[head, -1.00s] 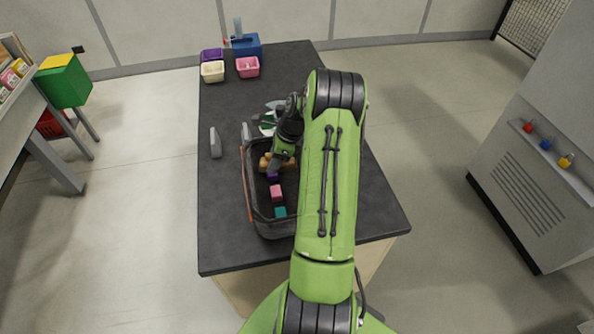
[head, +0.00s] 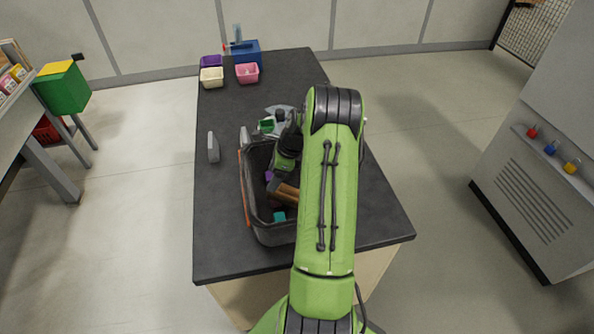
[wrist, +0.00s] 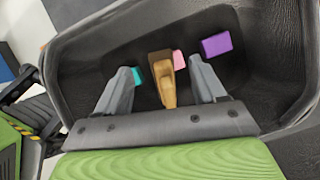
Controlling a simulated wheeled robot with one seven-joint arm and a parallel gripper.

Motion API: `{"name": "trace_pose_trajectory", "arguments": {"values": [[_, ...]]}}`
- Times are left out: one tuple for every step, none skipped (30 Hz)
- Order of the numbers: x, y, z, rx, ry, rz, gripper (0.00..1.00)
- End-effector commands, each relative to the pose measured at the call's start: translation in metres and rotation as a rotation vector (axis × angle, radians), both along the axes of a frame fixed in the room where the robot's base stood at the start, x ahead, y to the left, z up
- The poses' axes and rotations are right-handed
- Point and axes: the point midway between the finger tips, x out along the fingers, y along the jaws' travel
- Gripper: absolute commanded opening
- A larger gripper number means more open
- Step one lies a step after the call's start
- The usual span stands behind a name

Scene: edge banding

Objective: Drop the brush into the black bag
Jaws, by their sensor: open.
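The black bag (head: 275,236) stands open on the dark table, with an orange strip along its left side. It fills most of the wrist view (wrist: 282,45). The brown wooden brush (head: 287,194) is within the bag's opening in the head view, partly hidden by my arm. In the wrist view the brush (wrist: 164,72) lies between my fingers, with gaps on both sides. I cannot tell whether it is falling or rests on the bag's floor. My gripper (wrist: 163,88) is open and points down into the bag.
In the bag are a purple block (wrist: 216,45), a pink block (wrist: 179,60) and a teal block (head: 279,216). A grey upright piece (head: 213,147) stands left of the bag. Small bins (head: 247,73) stand at the table's far end. The near left of the table is clear.

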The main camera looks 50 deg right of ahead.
Motion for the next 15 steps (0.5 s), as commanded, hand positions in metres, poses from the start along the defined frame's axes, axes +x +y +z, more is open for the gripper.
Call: {"name": "trace_pose_trajectory", "arguments": {"values": [[0.0,0.0,0.0,0.0,0.0,0.0,0.7],[0.0,0.0,0.0,0.001,0.001,0.0,0.7],[0.0,0.0,0.0,0.0,0.0,-0.001,0.7],[-0.001,0.0,0.001,0.0,0.0,-0.001,0.7],[-0.001,-0.001,0.003,0.0,0.0,-0.001,0.7],[-0.002,-0.002,0.008,0.0,0.0,-0.001,0.7],[-0.004,-0.004,0.012,-0.001,-0.001,-0.002,0.7],[-0.005,-0.005,0.018,-0.003,-0.002,-0.002,0.7],[-0.009,-0.008,0.027,-0.003,-0.001,-0.002,0.7],[-0.011,-0.01,0.035,-0.003,-0.003,-0.003,0.7],[-0.013,-0.012,0.043,-0.003,-0.003,-0.003,0.7],[-0.017,-0.014,0.054,-0.004,-0.002,-0.003,0.7],[-0.02,-0.017,0.063,-0.005,-0.004,-0.004,0.7],[-0.022,-0.019,0.071,-0.004,-0.003,-0.004,0.7],[-0.026,-0.021,0.081,-0.004,-0.002,-0.004,0.7]]}}
